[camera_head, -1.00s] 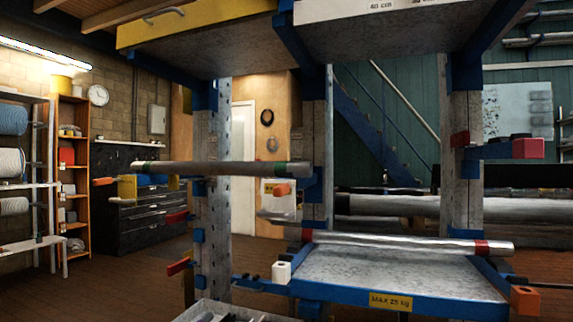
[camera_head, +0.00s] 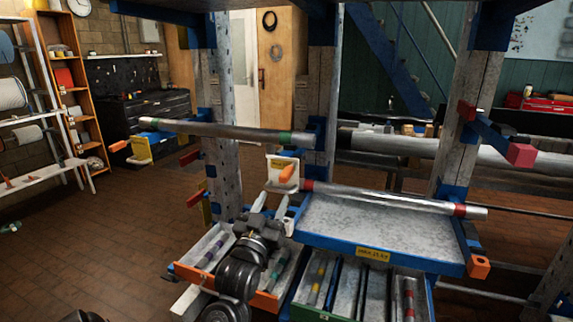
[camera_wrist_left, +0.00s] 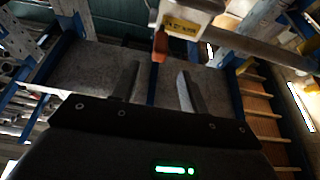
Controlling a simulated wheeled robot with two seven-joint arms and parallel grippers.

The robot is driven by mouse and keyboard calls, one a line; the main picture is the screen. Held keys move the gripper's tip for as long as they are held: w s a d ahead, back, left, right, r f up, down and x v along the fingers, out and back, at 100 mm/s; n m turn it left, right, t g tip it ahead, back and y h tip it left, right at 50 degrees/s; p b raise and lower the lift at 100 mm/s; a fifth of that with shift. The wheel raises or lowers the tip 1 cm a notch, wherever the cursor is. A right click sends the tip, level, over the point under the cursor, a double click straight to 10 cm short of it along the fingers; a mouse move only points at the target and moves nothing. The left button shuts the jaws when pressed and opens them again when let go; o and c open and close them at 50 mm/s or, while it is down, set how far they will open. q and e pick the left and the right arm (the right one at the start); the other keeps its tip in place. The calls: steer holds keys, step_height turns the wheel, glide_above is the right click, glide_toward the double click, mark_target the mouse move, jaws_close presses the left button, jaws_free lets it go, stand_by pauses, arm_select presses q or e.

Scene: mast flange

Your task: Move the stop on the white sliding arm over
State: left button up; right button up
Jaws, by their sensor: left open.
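A white arm end (camera_head: 281,163) with an orange stop (camera_head: 288,173) on it stands at the middle of the rack in the head view. In the left wrist view the white part (camera_wrist_left: 185,17) bears a yellow label, and the orange-red stop (camera_wrist_left: 160,45) hangs at its near left side. My left gripper (camera_head: 266,198) is just below and in front of the white part, pointing up at it. My right gripper does not show.
A grey tube (camera_head: 230,132) lies left of the white part, and another tube (camera_head: 395,198) lies along the back of the blue-edged shelf (camera_head: 365,225). Open drawers (camera_head: 320,285) with tubes lie below.

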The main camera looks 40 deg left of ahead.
mark_target(288, 169)
arm_select(q)
steer(key=p+x, duration=0.2)
steer(key=x, duration=0.7)
steer(key=shift+w+a+r, duration=0.1)
steer(key=shift+w+r, duration=0.15)
steer(key=shift+w, duration=0.05)
steer(key=shift+w+a+r, duration=0.1)
steer(key=shift+w+a, duration=0.1)
steer(key=shift+w, duration=0.25)
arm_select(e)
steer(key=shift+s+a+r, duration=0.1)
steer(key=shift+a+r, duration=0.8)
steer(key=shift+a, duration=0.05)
arm_select(q)
steer(key=c, duration=0.9)
jaws_close()
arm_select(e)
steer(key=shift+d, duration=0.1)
